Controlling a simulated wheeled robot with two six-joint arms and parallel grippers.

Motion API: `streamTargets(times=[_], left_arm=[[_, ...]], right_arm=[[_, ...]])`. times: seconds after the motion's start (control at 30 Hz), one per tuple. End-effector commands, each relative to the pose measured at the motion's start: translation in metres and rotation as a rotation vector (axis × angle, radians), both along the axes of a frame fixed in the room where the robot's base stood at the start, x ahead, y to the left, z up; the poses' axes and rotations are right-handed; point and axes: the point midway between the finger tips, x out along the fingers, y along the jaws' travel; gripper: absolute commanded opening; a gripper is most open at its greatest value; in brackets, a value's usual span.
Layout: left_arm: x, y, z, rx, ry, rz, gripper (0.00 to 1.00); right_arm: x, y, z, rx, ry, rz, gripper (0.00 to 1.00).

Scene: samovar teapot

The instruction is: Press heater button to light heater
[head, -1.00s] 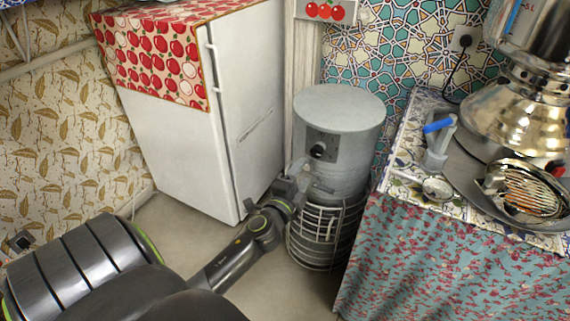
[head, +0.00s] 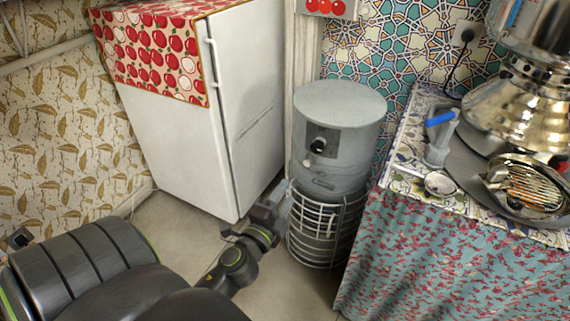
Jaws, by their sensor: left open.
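The heater (head: 340,112) is a grey upright cylinder with a wire cage around its lower part. It stands on the floor between the fridge and the counter. A black knob (head: 319,146) and a small pale button (head: 307,161) below it show on its front. I see no glow inside the cage. My left gripper (head: 279,206) is open and empty, low in front of the heater's left side, below the button. I cannot tell whether it touches the cage. My right gripper is not in view.
A white fridge (head: 180,150) with an apple-patterned cloth (head: 150,50) stands left of the heater. On the right is a counter (head: 405,165) with a floral curtain (head: 430,260), holding a samovar (head: 520,105), a large tray and small dishes. Floor (head: 185,215) is free before the fridge.

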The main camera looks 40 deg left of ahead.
Motion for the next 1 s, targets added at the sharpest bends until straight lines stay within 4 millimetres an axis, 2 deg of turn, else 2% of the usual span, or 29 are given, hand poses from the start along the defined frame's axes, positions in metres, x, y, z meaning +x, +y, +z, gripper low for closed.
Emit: streamTargets(times=[0.03, 0.17, 0.33, 0.57, 0.8, 1.0], left_arm=[[0.0, 0.0, -0.001, 0.013, 0.003, 0.001, 0.4], [0.002, 0.003, -0.006, 0.113, 0.032, 0.009, 0.23], [0.006, 0.009, -0.02, 0.408, 0.109, 0.031, 0.0], [0.013, 0.019, -0.041, 0.893, 0.235, 0.059, 0.0], [0.019, 0.029, -0.06, 1.36, 0.354, 0.08, 0.0], [0.022, 0.033, -0.068, 1.598, 0.413, 0.088, 0.0]], right_arm=[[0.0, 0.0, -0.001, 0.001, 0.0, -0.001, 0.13], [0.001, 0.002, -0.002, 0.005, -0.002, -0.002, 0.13], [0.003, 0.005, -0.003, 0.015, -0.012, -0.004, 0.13], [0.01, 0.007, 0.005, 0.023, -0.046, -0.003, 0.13], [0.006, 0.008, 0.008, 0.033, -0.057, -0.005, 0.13], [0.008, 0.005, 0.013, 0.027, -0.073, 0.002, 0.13]])
